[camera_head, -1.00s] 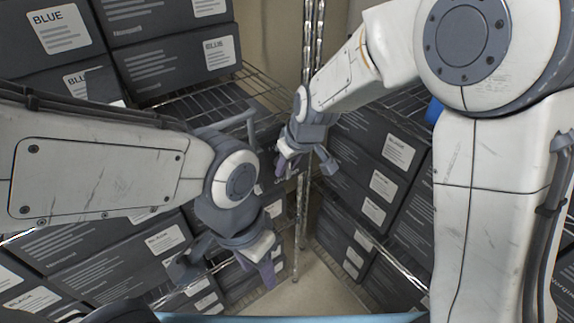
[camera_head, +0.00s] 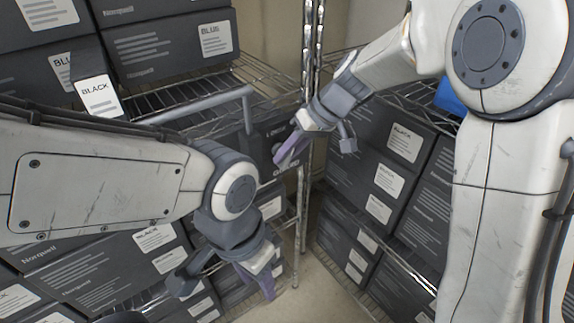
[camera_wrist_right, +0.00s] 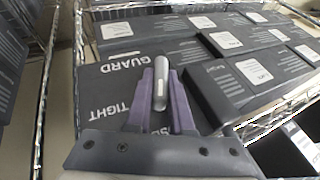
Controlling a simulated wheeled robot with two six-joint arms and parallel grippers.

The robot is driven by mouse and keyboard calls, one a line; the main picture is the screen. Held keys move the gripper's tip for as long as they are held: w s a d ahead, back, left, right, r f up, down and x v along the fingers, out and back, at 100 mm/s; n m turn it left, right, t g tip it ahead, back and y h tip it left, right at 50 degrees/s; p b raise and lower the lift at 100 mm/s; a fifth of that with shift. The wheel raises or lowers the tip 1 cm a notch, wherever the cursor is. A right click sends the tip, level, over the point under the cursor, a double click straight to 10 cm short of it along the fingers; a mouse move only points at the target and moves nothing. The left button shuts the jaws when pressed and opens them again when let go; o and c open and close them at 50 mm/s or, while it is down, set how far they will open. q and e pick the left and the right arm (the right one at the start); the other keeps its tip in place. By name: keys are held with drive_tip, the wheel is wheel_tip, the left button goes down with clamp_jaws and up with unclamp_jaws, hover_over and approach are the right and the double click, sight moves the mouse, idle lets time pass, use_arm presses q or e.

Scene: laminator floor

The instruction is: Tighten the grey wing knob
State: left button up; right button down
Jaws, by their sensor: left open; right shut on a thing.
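The grey wing knob (camera_wrist_right: 160,84) stands out from a dark panel (camera_wrist_right: 100,90) in the right wrist view. The panel has white lettering: GUARD above, TIGHT on the left, and a partly hidden word ending in SE on the right. My right gripper (camera_wrist_right: 161,72) is shut on the knob, with one purple finger on either side. In the head view the right gripper (camera_head: 288,150) reaches the panel (camera_head: 262,145), and the knob is hidden there. My left gripper (camera_head: 258,280) is open and empty, low in front of the left shelving, apart from the panel.
Wire shelving (camera_head: 180,98) with dark labelled boxes (camera_head: 165,45) fills the left. More boxes (camera_head: 385,170) stand on the right. A grey bar (camera_head: 205,105) sticks out beside the panel, close above my left arm. A metal post (camera_head: 305,190) stands behind my right gripper. Some bare floor shows below.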

drive_tip(key=shift+w+d+f+m+g+y+b, duration=0.15)
drive_tip(key=shift+g+y+b, duration=0.2)
drive_tip(key=shift+y+b, duration=0.2)
drive_tip(key=shift+w+f+m+g+y+b, duration=0.1)
drive_tip(key=shift+m+g+y+b, duration=0.05)
drive_tip(key=shift+g+y+b, duration=0.35)
drive_tip(key=shift+m+g+y+b, duration=0.3)
drive_tip(key=shift+g+y+b, duration=0.2)
drive_tip(key=shift+y, duration=0.65)
drive_tip(key=m+g+y+b, duration=0.1)
drive_tip(key=y, duration=0.2)
drive_tip(key=shift+g+y+b, duration=0.25)
drive_tip(key=shift+y+b, duration=0.05)
drive_tip(key=shift+b, duration=0.1)
drive_tip(key=shift+m+g+y+b, duration=0.45)
drive_tip(key=shift+m+y, duration=0.15)
drive_tip(key=shift+y, duration=0.8)
drive_tip(key=c, duration=0.8)
unclamp_jaws()
